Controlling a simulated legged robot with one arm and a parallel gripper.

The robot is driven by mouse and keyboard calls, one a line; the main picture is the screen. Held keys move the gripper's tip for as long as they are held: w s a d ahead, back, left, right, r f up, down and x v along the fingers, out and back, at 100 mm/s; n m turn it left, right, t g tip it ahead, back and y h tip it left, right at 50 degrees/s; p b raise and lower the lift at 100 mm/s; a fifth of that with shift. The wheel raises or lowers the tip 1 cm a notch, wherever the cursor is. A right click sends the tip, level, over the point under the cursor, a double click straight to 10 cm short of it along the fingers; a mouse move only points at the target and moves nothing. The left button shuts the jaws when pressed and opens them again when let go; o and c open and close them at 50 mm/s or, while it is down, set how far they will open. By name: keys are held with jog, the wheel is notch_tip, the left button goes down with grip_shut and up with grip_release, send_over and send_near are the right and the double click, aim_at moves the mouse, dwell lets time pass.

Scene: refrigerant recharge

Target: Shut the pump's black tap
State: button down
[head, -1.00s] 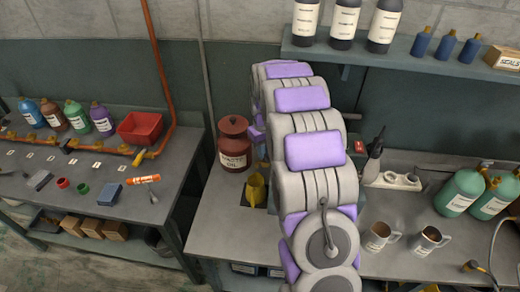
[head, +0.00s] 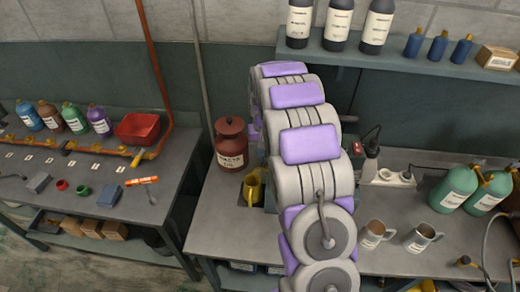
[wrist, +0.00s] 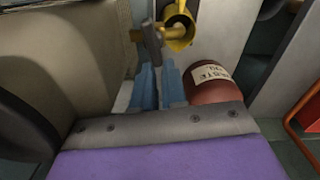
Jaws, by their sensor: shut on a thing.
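The black tap (wrist: 152,42) shows in the wrist view as a dark grey lever on a brass pipe (wrist: 137,35). My gripper (wrist: 158,70) has two blue fingers, shut on the tap's lower end. The lever stands close to upright in that picture, across the pipe. A yellow jug (wrist: 181,30) is right beside the pipe's end, and it also shows in the head view (head: 249,191). A large pale surface, perhaps the pump's body (wrist: 75,45), fills the wrist view's upper left. In the head view my arm hides the tap, the gripper and most of the pump.
A red-brown waste oil can (head: 230,145) stands behind the jug, close to my gripper in the wrist view (wrist: 208,85). Two metal mugs (head: 421,238) and green bottles (head: 455,188) are on the bench at the right. A left bench (head: 150,215) holds bottles and a red bin (head: 138,128).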

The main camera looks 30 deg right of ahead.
jog(key=shift+s+d+r, duration=0.1)
jog(key=shift+d, duration=0.1)
jog(key=shift+s+d+m+p, duration=0.2)
jog(key=shift+m+p, duration=0.1)
jog(key=shift+m, duration=0.5)
jog(key=shift+s+d+m+p, duration=0.15)
jog(key=shift+m+p, duration=0.1)
jog(key=shift+m, duration=0.55)
jog(key=shift+w, duration=0.1)
jog(key=shift+s+d+m+p, duration=0.15)
jog(key=shift+d+m+p, duration=0.15)
jog(key=shift+m, duration=0.4)
jog(key=shift+s+d+m+p, duration=0.15)
jog(key=shift+d+m+p, duration=0.1)
jog(key=shift+m, duration=0.45)
jog(key=c, duration=1.8)
grip_release()
jog(key=o, duration=0.7)
